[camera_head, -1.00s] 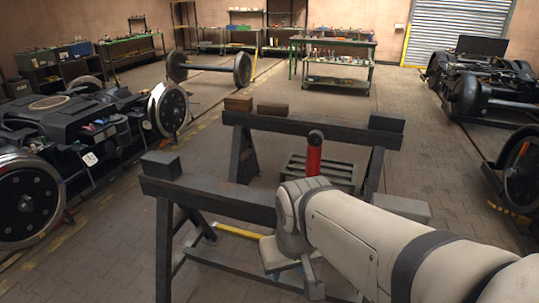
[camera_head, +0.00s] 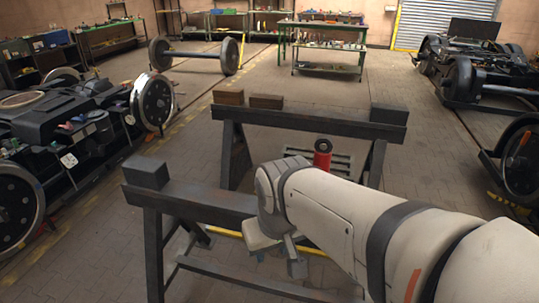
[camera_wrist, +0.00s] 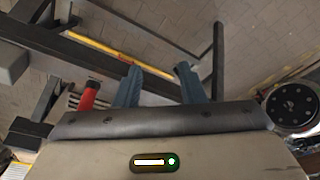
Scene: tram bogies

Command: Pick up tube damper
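The tube damper, a red tube with a black ring-shaped end (camera_head: 322,158), shows in the head view just above my arm, between the two trestles. My arm hides its lower part. In the wrist view the red tube (camera_wrist: 88,97) is at the left, outside my gripper's fingers and partly cut off by the gripper body. My gripper (camera_wrist: 159,78) has two blue fingers spread apart with nothing held between them. In the head view most of my gripper is hidden behind my wrist.
A dark near trestle (camera_head: 190,196) and a far trestle (camera_head: 300,118) with wooden blocks (camera_head: 229,97) stand around the damper. A slatted grey pallet-like thing (camera_head: 343,166) is beside it. A yellow bar (camera_wrist: 100,45) lies near my gripper. Bogies (camera_head: 70,130) stand at the left and right.

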